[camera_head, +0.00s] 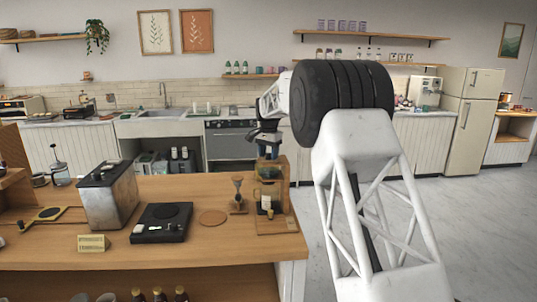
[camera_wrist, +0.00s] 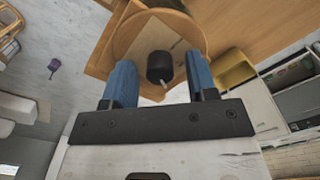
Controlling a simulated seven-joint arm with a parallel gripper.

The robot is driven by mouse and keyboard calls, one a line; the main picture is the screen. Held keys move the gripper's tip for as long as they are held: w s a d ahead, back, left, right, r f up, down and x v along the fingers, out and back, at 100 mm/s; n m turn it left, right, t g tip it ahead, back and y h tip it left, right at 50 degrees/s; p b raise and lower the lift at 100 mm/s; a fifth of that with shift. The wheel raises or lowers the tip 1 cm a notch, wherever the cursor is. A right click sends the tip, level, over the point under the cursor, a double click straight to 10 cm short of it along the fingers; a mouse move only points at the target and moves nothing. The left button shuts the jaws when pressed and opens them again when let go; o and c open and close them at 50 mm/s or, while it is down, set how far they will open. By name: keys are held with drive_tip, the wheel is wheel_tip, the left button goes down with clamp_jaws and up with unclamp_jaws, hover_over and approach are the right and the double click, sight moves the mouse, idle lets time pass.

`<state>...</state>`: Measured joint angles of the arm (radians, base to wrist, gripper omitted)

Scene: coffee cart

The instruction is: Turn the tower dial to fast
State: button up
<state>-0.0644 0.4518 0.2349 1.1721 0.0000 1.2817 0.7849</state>
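The tower dial (camera_wrist: 158,66) is a black round knob with a small light pointer, which points down and slightly right in the wrist view. It sits on a round wooden piece (camera_wrist: 125,40) of the tower. The wooden tower (camera_head: 283,180) stands at the counter's right end in the head view, with a glass vessel (camera_head: 267,192) in it; the dial cannot be made out there. My gripper (camera_wrist: 159,58) is open, its two blue fingers apart on either side of the dial, with visible gaps. In the head view my gripper (camera_head: 267,138) is at the tower's top. No fast marking is readable.
The wooden counter (camera_head: 180,255) holds a metal box (camera_head: 108,195), a black scale (camera_head: 161,223), a round coaster (camera_head: 212,217) and a dripper stand (camera_head: 238,195) left of the tower. A small card (camera_head: 93,243) stands in front. Open floor lies right of the counter.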

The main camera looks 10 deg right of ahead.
sight(269, 154)
drive_tip(key=shift+r, duration=0.1)
drive_tip(key=shift+r, duration=3.8)
drive_tip(key=shift+s+d+r, duration=0.1)
drive_tip(key=shift+s+r, duration=0.2)
drive_tip(key=shift+s, duration=0.25)
drive_tip(key=s+d+r+n+t, duration=0.1)
drive_tip(key=s+d+r+n, duration=0.15)
drive_tip(key=s, duration=1.45)
drive_tip(key=s+d+r+n, duration=0.2)
drive_tip(key=s+r, duration=0.1)
drive_tip(key=s, duration=1.4)
drive_tip(key=s+f+n, duration=0.1)
drive_tip(key=s+f, duration=0.4)
drive_tip(key=s, duration=0.7)
drive_tip(key=s+d+f+n+t, duration=0.1)
drive_tip(key=s+f, duration=0.4)
drive_tip(key=s, duration=0.7)
drive_tip(key=s+d+f+n, duration=0.1)
drive_tip(key=s+f, duration=0.4)
drive_tip(key=s, duration=0.7)
drive_tip(key=shift+s+t, duration=0.2)
drive_tip(key=shift+t, duration=0.1)
